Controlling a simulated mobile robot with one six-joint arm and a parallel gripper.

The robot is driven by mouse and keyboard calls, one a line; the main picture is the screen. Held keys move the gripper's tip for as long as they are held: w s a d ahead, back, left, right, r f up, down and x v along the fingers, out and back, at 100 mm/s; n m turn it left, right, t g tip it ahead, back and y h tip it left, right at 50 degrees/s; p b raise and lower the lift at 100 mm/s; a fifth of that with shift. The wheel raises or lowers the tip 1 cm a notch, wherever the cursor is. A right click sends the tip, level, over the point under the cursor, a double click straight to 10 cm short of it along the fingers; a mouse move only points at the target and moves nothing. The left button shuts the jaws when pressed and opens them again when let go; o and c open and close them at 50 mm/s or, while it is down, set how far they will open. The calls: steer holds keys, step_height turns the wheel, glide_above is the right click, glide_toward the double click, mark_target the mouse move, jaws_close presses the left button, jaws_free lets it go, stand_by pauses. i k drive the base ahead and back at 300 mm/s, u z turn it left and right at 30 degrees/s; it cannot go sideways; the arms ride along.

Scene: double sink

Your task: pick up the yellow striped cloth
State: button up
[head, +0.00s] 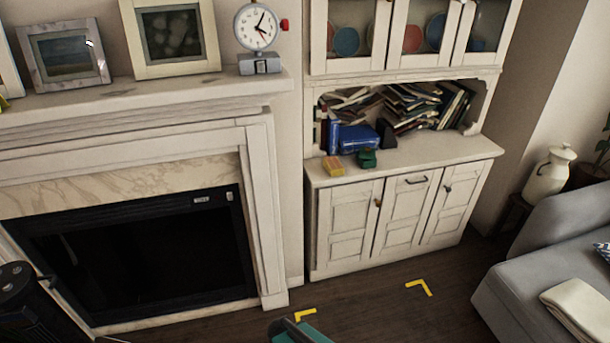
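A small yellow block-like thing with a reddish band (333,166) lies on the cabinet counter, near its front left edge. It may be the folded yellow striped cloth, but it is too small to tell for sure. A small dark green object (367,158) sits just right of it. My gripper does not show in the head view, so what it holds cannot be seen.
The white cabinet (345,228) has books (415,105) and a blue box (358,138) behind. The counter's right part is clear. A fireplace (130,265) stands left, a grey sofa (535,245) right. Yellow corner marks (421,287) lie on open floor. A teal object (300,333) shows at the bottom edge.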

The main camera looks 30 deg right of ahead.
mark_target(333, 165)
steer(key=u, duration=0.3)
steer(key=k, duration=0.75)
steer(key=u, duration=0.3)
steer(key=i, duration=1.55)
steer(key=z, duration=0.4)
steer(key=i, duration=0.7)
steer(key=z, duration=0.2)
